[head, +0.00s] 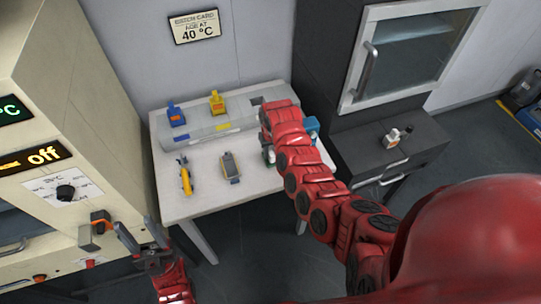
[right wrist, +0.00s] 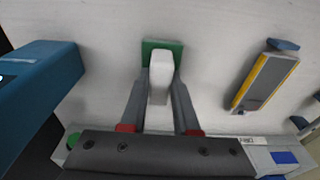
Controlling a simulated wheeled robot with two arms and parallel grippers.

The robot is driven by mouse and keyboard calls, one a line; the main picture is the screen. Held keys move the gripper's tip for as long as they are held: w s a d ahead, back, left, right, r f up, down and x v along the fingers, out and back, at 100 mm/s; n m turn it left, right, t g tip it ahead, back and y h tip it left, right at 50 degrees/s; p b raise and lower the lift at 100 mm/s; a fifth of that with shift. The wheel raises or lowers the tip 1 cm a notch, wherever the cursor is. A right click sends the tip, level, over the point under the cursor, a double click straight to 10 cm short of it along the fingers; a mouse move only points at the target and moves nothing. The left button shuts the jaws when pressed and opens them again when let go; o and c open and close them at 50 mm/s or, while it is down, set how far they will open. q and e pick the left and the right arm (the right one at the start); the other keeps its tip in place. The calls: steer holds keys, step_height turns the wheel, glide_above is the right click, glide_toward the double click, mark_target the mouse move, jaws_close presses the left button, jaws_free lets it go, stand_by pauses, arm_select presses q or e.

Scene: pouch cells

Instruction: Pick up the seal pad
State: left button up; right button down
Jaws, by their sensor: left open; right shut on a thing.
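The seal pad, which I take to be the white block on a green base (right wrist: 161,72), stands on the pale table top (right wrist: 215,45) in the right wrist view. My right gripper (right wrist: 160,92) is shut on its white upper part, one finger on each side. The green base shows beyond the fingertips; I cannot tell whether it touches the table. In the head view my right arm hides the pad and most of that gripper. My left gripper (head: 142,243) is open and empty, low at the left in front of the oven.
A grey, yellow-edged tool (head: 230,168) and a yellow tool (head: 185,178) lie on the table. A teal box (right wrist: 40,82) is left of the pad in the wrist view. Blue (head: 176,115) and yellow (head: 217,104) pieces sit on the rear rack. A dark cabinet (head: 385,165) stands right.

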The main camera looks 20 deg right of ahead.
mark_target(270, 150)
steer(key=shift+r, duration=0.1)
steer(key=shift+w+r+b, duration=0.1)
steer(key=shift+r+b, duration=0.3)
steer(key=shift+b, duration=0.05)
step_height(270, 150, up, 2)
steer(key=shift+a+r+b, duration=0.1)
steer(key=shift+r+b, duration=0.05)
steer(key=shift+b, duration=0.85)
steer(key=s, duration=0.1)
steer(key=s+a, duration=0.1)
steer(key=s, duration=0.2)
steer(key=shift+s+a+r, duration=0.15)
steer(key=shift+a+r, duration=0.05)
steer(key=shift+a, duration=0.15)
steer(key=s, duration=0.1)
steer(key=s+a+p, duration=0.1)
steer(key=s+r+p, duration=0.1)
steer(key=s, duration=0.1)
steer(key=shift+a, duration=0.2)
steer(key=s+a+p, duration=0.1)
steer(key=s+a, duration=0.1)
steer(key=s, duration=0.4)
steer(key=shift+s+a+r, duration=0.15)
steer(key=shift+s+a, duration=0.2)
steer(key=shift+s, duration=0.05)
